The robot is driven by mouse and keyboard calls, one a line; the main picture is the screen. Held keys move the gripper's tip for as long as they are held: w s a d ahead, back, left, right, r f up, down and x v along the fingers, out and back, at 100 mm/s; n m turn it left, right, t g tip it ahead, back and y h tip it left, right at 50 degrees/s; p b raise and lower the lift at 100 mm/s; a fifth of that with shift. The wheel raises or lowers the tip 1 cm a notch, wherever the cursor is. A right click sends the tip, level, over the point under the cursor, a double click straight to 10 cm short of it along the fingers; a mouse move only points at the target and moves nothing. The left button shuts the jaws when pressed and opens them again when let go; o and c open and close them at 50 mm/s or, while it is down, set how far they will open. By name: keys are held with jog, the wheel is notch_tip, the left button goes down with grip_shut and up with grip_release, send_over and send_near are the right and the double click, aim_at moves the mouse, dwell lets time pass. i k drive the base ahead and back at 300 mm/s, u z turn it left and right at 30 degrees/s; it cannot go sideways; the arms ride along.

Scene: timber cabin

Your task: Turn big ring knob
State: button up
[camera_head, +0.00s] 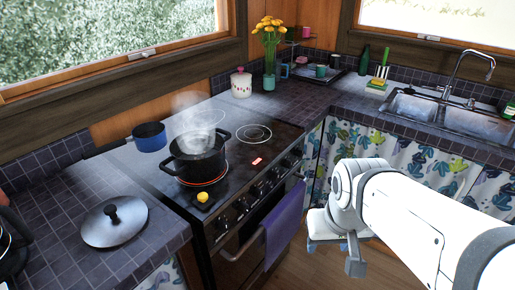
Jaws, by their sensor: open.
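The stove (228,200) has a row of dark round knobs (240,207) along its front edge. I cannot tell which knob belongs to the big ring. A black pot (197,158) steams on a ring that glows red around its base. My gripper (336,248) is in front of the stove, right of and apart from the knobs. It is open, and I see nothing between its fingers. It is small and seen partly from behind.
A purple towel (284,222) hangs on the oven handle below the knobs. A blue pan (149,136) and a lid (114,221) are to the left. A sink (418,107) and floral curtains are at right. Bare floor shows below my arm.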

aim_at(242, 207)
jog(key=z, duration=1.1)
jog(key=k, duration=1.25)
jog(key=u, duration=1)
jog(key=i, duration=1)
